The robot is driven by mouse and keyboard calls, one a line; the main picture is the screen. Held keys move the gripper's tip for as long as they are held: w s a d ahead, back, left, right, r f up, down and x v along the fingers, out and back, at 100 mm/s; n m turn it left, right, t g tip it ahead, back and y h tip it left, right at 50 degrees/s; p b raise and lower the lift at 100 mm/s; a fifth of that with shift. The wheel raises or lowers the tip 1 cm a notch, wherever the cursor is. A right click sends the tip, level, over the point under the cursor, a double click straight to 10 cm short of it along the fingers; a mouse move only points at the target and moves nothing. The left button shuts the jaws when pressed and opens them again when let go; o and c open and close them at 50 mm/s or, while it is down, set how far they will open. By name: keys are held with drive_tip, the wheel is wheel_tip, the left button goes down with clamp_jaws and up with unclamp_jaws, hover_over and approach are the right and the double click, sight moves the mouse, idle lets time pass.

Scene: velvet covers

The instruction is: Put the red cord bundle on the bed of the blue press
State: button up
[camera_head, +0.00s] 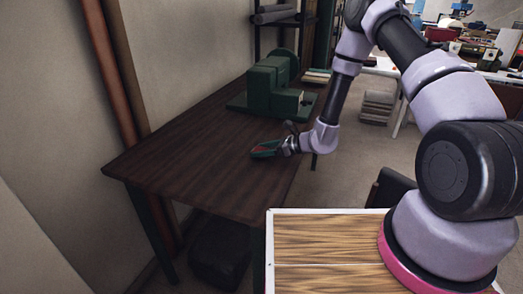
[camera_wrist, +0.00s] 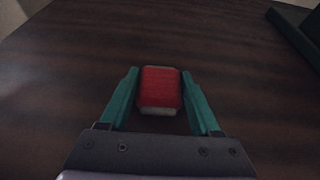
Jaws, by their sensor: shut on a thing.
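The red cord bundle (camera_wrist: 160,86) is a small red block with pale ends, held between the two teal fingers of my gripper (camera_wrist: 159,74) in the wrist view. In the head view my gripper (camera_head: 264,149) is low over the near right part of the dark table, with a bit of red between its fingers. I cannot tell whether the bundle touches the tabletop. No blue press is clear to me. A dark green machine (camera_head: 262,82) with a flat base stands on the table beyond my gripper.
The dark wooden table (camera_head: 190,150) is bare to the left of my gripper. The edge of a dark green base (camera_wrist: 297,36) shows at the top right of the wrist view. Brown pipes (camera_head: 112,65) run up the wall by the table's left side. Shelves stand behind.

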drive_tip(key=o, duration=1.5)
drive_tip(key=shift+f, duration=0.1)
drive_tip(key=shift+c, duration=0.2)
drive_tip(key=shift+d+r, duration=0.3)
drive_tip(key=v, duration=1.1)
drive_tip(key=shift+s+d, duration=0.15)
